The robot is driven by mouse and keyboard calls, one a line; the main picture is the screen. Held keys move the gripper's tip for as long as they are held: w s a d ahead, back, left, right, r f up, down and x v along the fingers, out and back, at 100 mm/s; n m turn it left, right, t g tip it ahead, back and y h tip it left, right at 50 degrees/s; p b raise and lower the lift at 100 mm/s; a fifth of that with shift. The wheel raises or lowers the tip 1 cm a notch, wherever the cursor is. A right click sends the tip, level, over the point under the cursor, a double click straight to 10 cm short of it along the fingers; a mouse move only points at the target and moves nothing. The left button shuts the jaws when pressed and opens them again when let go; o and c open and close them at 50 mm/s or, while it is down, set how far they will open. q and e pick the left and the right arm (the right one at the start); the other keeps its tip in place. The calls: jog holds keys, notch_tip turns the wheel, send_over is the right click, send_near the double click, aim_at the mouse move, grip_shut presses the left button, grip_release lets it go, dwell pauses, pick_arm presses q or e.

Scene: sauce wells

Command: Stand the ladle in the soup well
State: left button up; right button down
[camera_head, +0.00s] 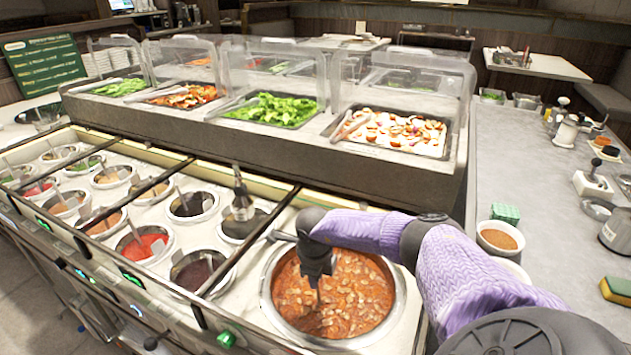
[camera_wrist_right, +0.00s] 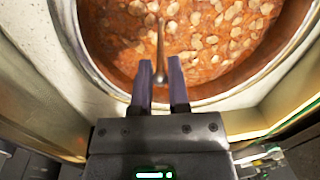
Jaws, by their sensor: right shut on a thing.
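The soup well (camera_head: 385,325) is a large round metal pot of chunky orange-red soup (camera_head: 355,290) at the front of the counter. My right gripper (camera_head: 318,278) points down over the left half of the soup. In the right wrist view, its two dark fingers (camera_wrist_right: 163,72) are shut on the ladle's thin metal handle (camera_wrist_right: 160,48). The handle runs from the fingers over the soup. The ladle's bowl cannot be made out, and I cannot tell how deep it sits. My left gripper is not in view.
Smaller sauce wells, such as one with red sauce (camera_head: 143,243), fill the counter to the left, several with utensils in them. A salad bar with clear guards (camera_head: 400,75) stands behind.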

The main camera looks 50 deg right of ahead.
grip_release()
jog(key=shift+f, duration=0.1)
dwell(0.4)
dwell(0.3)
notch_tip(320, 180, up, 9)
jog(key=p, duration=0.8)
